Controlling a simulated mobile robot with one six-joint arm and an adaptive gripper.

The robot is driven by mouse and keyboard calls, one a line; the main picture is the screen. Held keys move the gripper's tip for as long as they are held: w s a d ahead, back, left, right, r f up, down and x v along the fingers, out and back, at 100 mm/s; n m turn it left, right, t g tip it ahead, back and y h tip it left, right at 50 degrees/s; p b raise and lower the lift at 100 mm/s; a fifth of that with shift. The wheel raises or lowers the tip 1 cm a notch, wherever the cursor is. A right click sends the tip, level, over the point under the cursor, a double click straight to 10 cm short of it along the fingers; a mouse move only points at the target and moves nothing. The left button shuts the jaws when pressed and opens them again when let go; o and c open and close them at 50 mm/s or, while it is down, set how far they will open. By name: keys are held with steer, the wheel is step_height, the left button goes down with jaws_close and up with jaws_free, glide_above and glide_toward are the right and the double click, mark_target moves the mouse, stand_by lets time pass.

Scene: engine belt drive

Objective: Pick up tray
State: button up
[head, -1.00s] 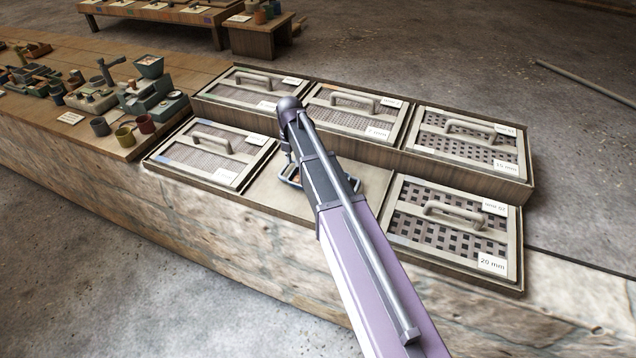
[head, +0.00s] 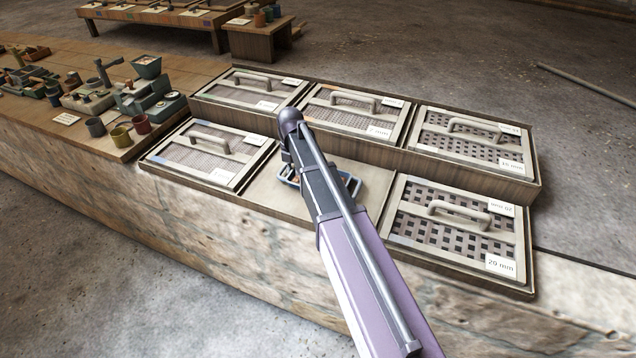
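A small tray (head: 288,180) with a bluish metal rim lies in the empty bay between two framed screens on the low front row. My arm crosses over its middle, so only its left and right ends show. Something small and orange-brown shows inside its left end. My gripper (head: 288,158) is mostly hidden behind my arm, close to the tray's left end.
Framed mesh screens with handles surround the bay: a fine one (head: 208,150) at left, a coarse 20 mm one (head: 458,228) at right, and several on the raised back step. Cups (head: 120,136) and small gear stand on the wooden bench at left.

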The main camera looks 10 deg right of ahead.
steer(key=shift+c, duration=0.3)
jaws_close()
steer(key=shift+r, duration=0.15)
step_height(320, 180, up, 3)
steer(key=p, duration=0.3)
steer(key=shift+f, duration=0.2)
steer(key=s, duration=0.5)
steer(key=s+r+p, duration=0.1)
steer(key=s, duration=0.4)
steer(key=s+r+p, duration=0.1)
steer(key=s, duration=0.5)
steer(key=shift+d, duration=0.25)
